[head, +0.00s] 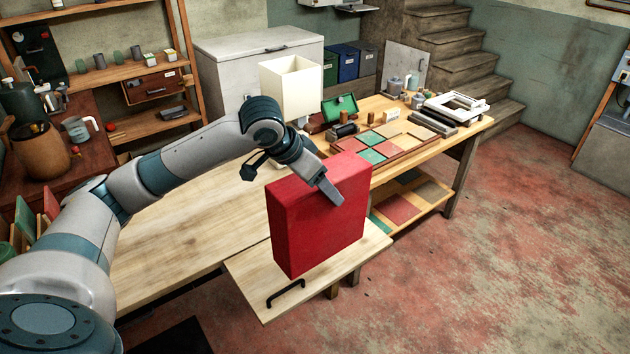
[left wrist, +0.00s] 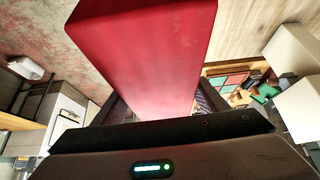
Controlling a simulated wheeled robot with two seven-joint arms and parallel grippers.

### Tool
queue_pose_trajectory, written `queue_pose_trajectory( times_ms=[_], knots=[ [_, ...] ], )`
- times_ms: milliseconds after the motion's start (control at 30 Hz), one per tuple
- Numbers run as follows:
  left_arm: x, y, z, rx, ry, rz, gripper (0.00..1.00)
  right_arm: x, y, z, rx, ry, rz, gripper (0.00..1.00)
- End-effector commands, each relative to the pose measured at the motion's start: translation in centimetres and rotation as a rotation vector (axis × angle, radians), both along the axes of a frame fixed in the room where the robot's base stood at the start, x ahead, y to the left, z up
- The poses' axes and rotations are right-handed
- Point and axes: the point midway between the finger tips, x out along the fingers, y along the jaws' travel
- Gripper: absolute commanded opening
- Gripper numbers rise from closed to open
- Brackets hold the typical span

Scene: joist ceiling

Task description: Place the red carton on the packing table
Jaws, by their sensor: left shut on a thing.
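The red carton (head: 315,222) is a large upright box near the middle of the head view. My left gripper (head: 328,188) is shut on its top part, with one finger showing against the carton's upper face. The carton also fills the upper middle of the left wrist view (left wrist: 150,55), between the two dark fingers (left wrist: 158,103). The wooden table (head: 180,240) runs behind and left of the carton. A pulled-out wooden board with a black handle (head: 250,283) shows below the carton. I cannot tell whether the carton's base touches it. My right gripper is not in view.
A cream open-topped box (head: 291,88) stands behind my left wrist. A tray of coloured tiles (head: 385,147), a green case (head: 340,107) and a white frame (head: 456,106) crowd the table's far right part. The table's left part is bare.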

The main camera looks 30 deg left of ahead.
Motion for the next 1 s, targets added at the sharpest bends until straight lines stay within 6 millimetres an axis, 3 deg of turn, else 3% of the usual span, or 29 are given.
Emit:
queue_pose_trajectory(
  times_ms=[300, 600, 1000],
  knots=[
    [-2.2, -5.5, -2.2, -0.004, -0.004, 0.114, 0.08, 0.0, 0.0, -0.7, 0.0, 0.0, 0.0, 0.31],
    [-4.9, -11.0, -2.7, -0.004, -0.006, 0.308, 0.08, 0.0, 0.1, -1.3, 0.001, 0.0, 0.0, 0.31],
    [-5.8, -12.2, -2.6, -0.002, -0.002, 0.382, 0.08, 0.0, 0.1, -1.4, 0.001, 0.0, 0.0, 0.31]
  ],
)
